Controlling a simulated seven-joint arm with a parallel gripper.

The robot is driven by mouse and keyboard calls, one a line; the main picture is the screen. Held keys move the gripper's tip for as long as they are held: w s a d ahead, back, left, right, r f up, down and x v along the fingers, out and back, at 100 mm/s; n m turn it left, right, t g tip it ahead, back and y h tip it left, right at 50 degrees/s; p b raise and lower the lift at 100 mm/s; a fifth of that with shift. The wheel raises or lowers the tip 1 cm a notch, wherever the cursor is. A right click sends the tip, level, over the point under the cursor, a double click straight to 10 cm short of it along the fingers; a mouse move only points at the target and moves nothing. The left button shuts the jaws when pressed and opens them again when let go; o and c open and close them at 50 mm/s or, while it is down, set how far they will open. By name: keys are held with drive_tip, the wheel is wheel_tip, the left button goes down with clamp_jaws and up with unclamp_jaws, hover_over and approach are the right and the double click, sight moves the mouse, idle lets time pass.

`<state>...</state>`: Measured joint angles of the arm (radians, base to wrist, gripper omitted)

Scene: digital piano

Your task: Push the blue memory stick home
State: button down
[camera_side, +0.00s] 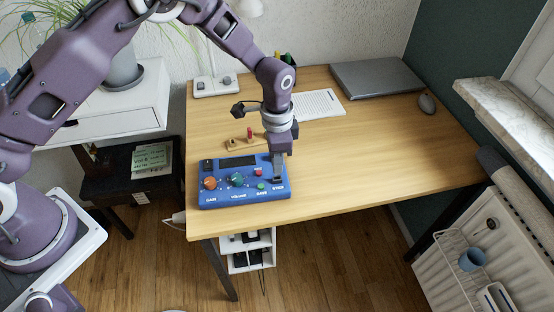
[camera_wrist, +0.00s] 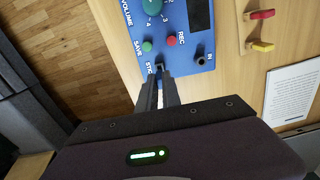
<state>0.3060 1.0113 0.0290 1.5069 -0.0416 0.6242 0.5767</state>
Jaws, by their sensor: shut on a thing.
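The blue digital piano box (camera_side: 222,197) lies on the desk with orange and teal knobs, a dark display, and REC and SAVE buttons. It also shows in the wrist view (camera_wrist: 180,15). My gripper (camera_side: 278,180) points down at the box's right front corner, at the STICK label. In the wrist view my gripper (camera_wrist: 161,80) has its fingers close together, with the tips at the dark STICK port.
A wooden rack (camera_side: 236,146) behind the box holds a red stick (camera_wrist: 262,14) and a yellow stick (camera_wrist: 262,46). The desk right of the box is clear.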

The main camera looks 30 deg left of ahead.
drive_tip(key=shift+f, duration=1.25)
drive_tip(key=c, duration=1.5)
unclamp_jaws()
drive_tip(key=shift+o, duration=0.2)
drive_tip(key=shift+r, duration=2.55)
